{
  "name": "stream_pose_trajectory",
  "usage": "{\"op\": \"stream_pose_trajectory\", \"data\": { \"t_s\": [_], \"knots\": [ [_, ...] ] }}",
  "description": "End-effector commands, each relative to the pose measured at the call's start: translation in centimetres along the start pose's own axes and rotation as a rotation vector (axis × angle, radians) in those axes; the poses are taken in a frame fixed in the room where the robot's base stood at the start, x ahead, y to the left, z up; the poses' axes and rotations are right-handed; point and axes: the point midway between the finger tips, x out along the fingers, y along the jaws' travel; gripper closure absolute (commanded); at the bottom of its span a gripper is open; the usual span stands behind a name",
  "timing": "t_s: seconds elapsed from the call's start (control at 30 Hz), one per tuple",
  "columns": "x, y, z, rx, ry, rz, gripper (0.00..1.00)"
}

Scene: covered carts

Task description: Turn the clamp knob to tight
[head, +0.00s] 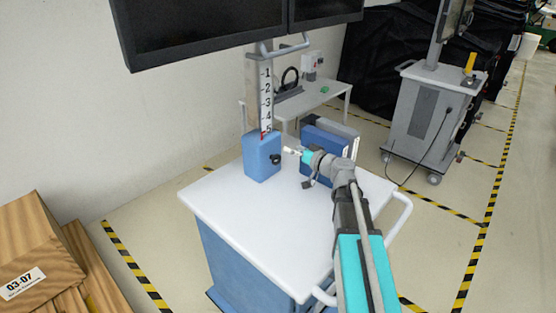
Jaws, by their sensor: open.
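The clamp knob (275,159) is small and black. It sits on the right face of a blue clamp block (259,165) on the white cart top. Above the block a post carries a scale (266,95) numbered 1 to 5, with a small red mark near the 5. My gripper (289,150) is open and empty, just right of the knob and pointing left at it. A small gap seems to lie between the fingertips and the knob. The knob's turn angle is too small to read.
Two dark monitors (200,30) hang above the post. Blue and grey boxes (322,140) stand behind my gripper on the cart top (255,220). The front of the top is clear. Wooden crates (35,245) stand at left, and a grey cart (430,110) at back right.

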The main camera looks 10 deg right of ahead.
Motion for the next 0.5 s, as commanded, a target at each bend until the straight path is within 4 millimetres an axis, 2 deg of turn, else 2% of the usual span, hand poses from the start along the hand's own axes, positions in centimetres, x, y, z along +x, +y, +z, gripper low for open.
{"op": "stream_pose_trajectory", "data": {
  "t_s": [0.5],
  "knots": [
    [-0.1, 1.6, 3.4, 0.000, 0.001, 0.001, 0.07]
  ]
}}
